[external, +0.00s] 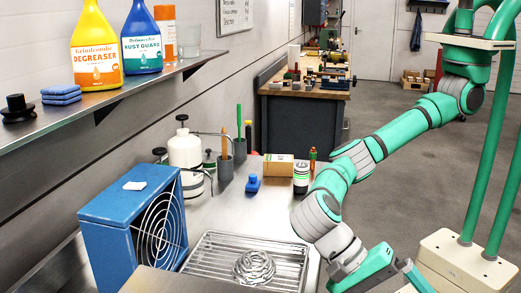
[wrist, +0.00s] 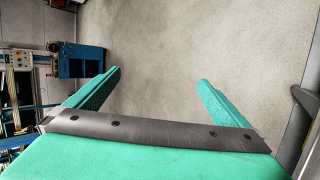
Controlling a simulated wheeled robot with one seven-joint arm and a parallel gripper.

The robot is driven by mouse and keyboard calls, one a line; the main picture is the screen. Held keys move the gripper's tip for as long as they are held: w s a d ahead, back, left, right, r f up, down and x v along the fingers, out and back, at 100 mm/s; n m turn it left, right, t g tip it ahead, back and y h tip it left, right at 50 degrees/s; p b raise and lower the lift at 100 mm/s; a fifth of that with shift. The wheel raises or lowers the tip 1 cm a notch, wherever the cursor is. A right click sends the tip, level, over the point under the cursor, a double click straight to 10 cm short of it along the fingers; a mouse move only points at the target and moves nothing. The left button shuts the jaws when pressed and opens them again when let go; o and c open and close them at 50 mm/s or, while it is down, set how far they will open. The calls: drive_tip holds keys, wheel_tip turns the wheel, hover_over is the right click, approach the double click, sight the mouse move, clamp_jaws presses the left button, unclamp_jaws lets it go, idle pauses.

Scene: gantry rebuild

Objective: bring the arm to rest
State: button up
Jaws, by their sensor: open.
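My gripper (wrist: 160,82) shows in the wrist view with its two green fingers spread wide and nothing between them. Bare grey floor lies beyond the fingers. In the external view my green and grey arm (external: 345,165) reaches from the upper right down to the lower middle. My gripper (external: 405,270) is at the bottom there, to the right of the metal bench's edge, and part of it is cut off by the frame.
The steel bench (external: 225,215) holds a blue fan box (external: 115,235), a wire rack (external: 205,262) with a metal coil (external: 254,267), a white canister (external: 185,150) and a blue item (external: 253,184). A shelf (external: 110,95) with bottles hangs at left. Open floor (external: 400,200) lies right.

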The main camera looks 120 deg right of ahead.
drive_tip(key=s+a+g+y, duration=0.2)
drive_tip(key=s+a+y, duration=0.4)
drive_tip(key=s+a, duration=0.35)
drive_tip(key=s+r+m+t+y, duration=0.3)
drive_tip(key=s+r+m+y, duration=0.25)
drive_tip(key=s+y, duration=0.25)
drive_tip(key=s+d+f+m+t+h, duration=0.3)
drive_tip(key=d+m+t+h, duration=0.2)
drive_tip(key=d+m+t, duration=0.4)
drive_tip(key=s+d+f+m+t+h, duration=0.3)
drive_tip(key=d+m+t+h, duration=0.4)
drive_tip(key=m, duration=0.5)
drive_tip(key=s+d+f+m+t+h, duration=0.2)
drive_tip(key=s+d+m+t+h, duration=0.1)
drive_tip(key=d+m+t, duration=0.55)
drive_tip(key=s+d+f+m+g+h, duration=0.3)
drive_tip(key=s+d+m+h, duration=0.1)
drive_tip(key=s+d, duration=0.4)
drive_tip(key=s+d+f+m+g+h, duration=0.3)
drive_tip(key=s+d+f+m+h, duration=0.1)
drive_tip(key=s+d, duration=0.5)
drive_tip(key=shift+s+d, duration=0.15)
drive_tip(key=shift+s, duration=1.1)
